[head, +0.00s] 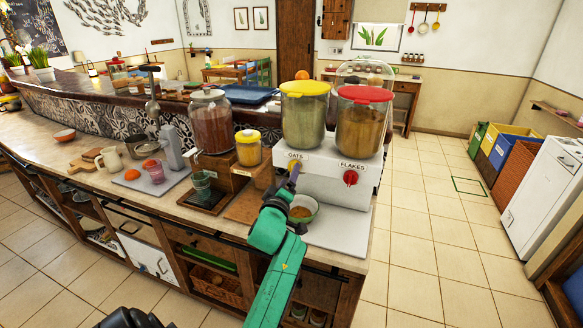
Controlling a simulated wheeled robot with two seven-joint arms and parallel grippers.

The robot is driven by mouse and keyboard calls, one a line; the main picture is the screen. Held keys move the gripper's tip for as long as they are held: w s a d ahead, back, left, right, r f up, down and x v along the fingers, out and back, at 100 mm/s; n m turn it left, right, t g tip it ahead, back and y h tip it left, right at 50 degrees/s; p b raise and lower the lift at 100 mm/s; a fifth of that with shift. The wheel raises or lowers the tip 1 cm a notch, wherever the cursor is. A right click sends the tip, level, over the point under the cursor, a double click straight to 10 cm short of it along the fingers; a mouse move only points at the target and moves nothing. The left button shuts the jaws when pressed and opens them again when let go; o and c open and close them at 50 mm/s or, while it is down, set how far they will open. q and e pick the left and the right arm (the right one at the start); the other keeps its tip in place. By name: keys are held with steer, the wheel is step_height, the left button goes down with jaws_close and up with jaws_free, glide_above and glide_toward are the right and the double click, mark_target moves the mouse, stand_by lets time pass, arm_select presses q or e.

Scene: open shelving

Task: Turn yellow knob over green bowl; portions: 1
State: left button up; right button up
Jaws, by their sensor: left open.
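The dispenser (330,180) is a white box on the counter with two clear jars on top. The yellow-lidded jar (304,118) stands over the label OATS, and the red-lidded jar (362,125) over FLAKES. My left gripper (293,172) is at the front of the box below the OATS label, with its jaws open. It covers the place of the yellow knob, of which I can make out little or nothing; contact cannot be told. My right gripper is not in view.
A red knob (350,177) is on the box to the right. A small yellow-lidded jar (248,150) and a large brown-filled jar (212,125) stand to the left. A grey board (150,182) with a glass lies further left.

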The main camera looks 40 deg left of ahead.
arm_select(q)
steer(key=x, duration=0.3)
steer(key=shift+w+a, duration=0.1)
steer(key=shift+w, duration=0.25)
steer(key=shift+c, duration=0.3)
jaws_close()
steer(key=shift+m, duration=0.3)
steer(key=m+b, duration=0.1)
steer(key=m, duration=0.5)
steer(key=m+t+h+b, duration=0.1)
steer(key=m+b, duration=0.1)
steer(key=m, duration=0.4)
steer(key=m+t+b, duration=0.1)
steer(key=m, duration=0.5)
steer(key=shift+s+f+m, duration=0.1)
steer(key=shift+f+m, duration=0.2)
